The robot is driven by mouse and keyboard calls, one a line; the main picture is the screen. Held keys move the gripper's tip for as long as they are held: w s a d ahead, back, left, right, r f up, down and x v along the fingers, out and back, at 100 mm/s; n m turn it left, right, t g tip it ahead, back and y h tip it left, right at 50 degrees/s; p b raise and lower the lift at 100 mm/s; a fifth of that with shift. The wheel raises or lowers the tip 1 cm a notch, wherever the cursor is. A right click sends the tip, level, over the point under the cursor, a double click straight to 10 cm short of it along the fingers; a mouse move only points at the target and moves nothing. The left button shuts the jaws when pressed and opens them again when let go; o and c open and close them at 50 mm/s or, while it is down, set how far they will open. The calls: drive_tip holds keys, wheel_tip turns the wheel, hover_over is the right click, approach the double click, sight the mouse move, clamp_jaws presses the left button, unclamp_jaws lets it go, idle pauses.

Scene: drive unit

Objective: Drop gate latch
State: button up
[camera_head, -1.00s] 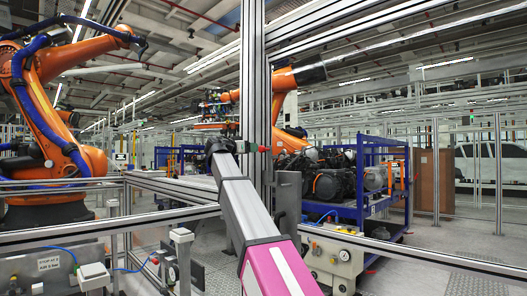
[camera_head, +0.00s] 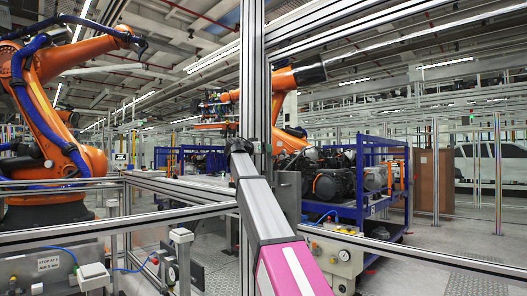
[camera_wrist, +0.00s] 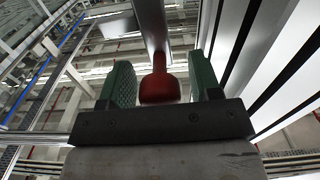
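The latch's red knob (camera_wrist: 163,88) shows in the wrist view at the end of a grey bar (camera_wrist: 152,25) that runs up out of the picture. My gripper (camera_wrist: 162,82) has its two green-padded fingers apart, one on each side of the knob. I cannot tell whether either pad touches it. In the head view my gripper (camera_head: 240,146) is at the upright aluminium post, and the knob is hidden there. A dark grey plate (camera_head: 288,195), perhaps part of the latch, stands right of the post.
The tall aluminium post (camera_head: 255,75) stands close beside my gripper. Horizontal rails (camera_head: 120,227) cross in front. Orange robot arms (camera_head: 55,130) and a blue rack with engines (camera_head: 375,212) are behind the fence. A valve box (camera_head: 335,252) is at lower right.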

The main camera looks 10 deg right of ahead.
clamp_jaws()
drive_tip(key=shift+s, duration=0.1)
drive_tip(key=s+d+f+m, duration=0.4)
drive_tip(key=s+d+m, duration=0.2)
drive_tip(key=s+m, duration=0.3)
wheel_tip(320, 180, down, 10)
drive_tip(key=s+d+m, duration=0.2)
drive_tip(key=m, duration=0.7)
drive_tip(key=shift+s+d+m, duration=0.35)
drive_tip(key=shift+s+m, duration=0.05)
drive_tip(key=shift+f, duration=0.1)
drive_tip(key=shift+o, duration=0.9)
unclamp_jaws()
